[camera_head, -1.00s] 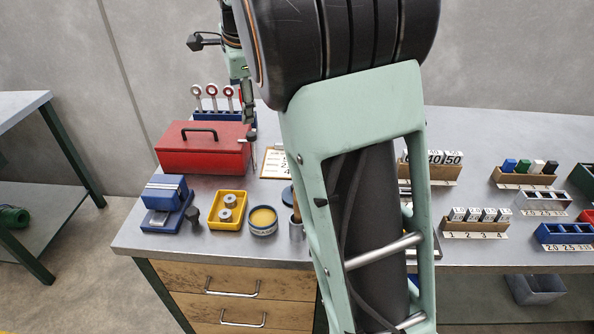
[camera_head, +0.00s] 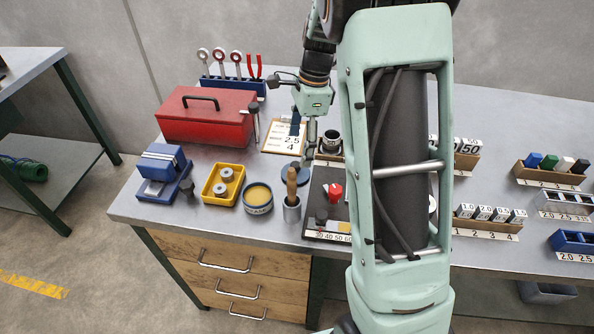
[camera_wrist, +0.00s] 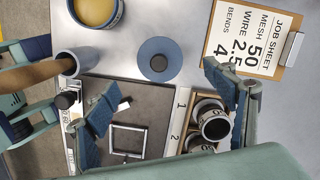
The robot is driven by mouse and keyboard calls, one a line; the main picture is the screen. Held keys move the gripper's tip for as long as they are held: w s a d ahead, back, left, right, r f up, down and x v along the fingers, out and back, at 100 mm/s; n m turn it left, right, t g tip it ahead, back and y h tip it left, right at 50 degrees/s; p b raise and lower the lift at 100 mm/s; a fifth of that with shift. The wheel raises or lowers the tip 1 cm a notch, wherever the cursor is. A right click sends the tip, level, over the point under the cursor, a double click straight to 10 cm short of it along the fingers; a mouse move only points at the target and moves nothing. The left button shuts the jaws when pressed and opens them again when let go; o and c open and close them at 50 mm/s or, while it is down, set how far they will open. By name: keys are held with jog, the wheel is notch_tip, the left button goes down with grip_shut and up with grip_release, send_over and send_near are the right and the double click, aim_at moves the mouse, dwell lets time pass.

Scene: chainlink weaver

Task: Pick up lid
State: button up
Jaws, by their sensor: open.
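The lid is a round blue disc with a dark knob in its middle. It lies flat on the bench in the wrist view, the lid (camera_wrist: 147,48) being near the top centre. In the head view the lid (camera_head: 294,180) is partly hidden behind a wooden handle. My gripper (camera_wrist: 158,98) is open and empty, its blue-padded fingers spread to the left and right, with the lid between and beyond them in the picture. In the head view my gripper (camera_head: 306,135) hangs over the bench behind the lid. An open blue tin (camera_head: 258,208) with yellow contents stands left of it.
A grey cup (camera_head: 292,213) with a wooden-handled tool stands close to the lid. A job sheet clipboard (camera_head: 284,138), a red toolbox (camera_head: 205,129) and a yellow tray (camera_head: 209,193) are nearby.

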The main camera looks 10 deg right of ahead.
aim_at(296, 164)
jog(key=f, duration=0.5)
jog(key=a+f, duration=0.1)
jog(key=f, duration=0.1)
jog(key=shift+s+a+f, duration=0.1)
jog(key=shift+f, duration=0.05)
jog(key=shift+c, duration=0.7)
